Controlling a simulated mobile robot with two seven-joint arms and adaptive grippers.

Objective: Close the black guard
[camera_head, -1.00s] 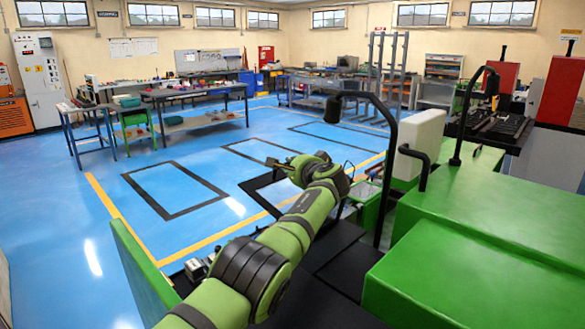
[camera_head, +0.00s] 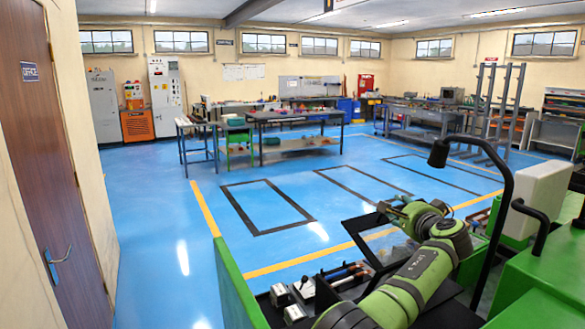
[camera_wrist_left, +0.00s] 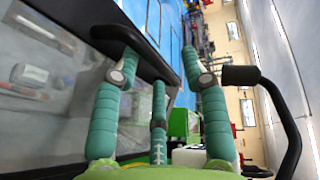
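The black guard (camera_head: 353,232) is a black-framed clear panel that stands raised above the machine bed in the head view. In the left wrist view its black frame edge (camera_wrist_left: 78,22) runs across the upper left, with the clear pane below it. My left gripper (camera_head: 388,208) is at the guard's upper edge in the head view. In the left wrist view its teal fingers (camera_wrist_left: 158,62) are spread apart, with the frame edge close behind the left and lower fingers. I cannot tell whether they touch it. My right gripper is not in view.
A black lamp on a curved arm (camera_head: 508,190) stands just right of my left arm. Green machine covers (camera_head: 545,285) are at the lower right. Small tools and metal blocks (camera_head: 305,287) lie on the machine bed. Open blue floor (camera_head: 160,235) is to the left.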

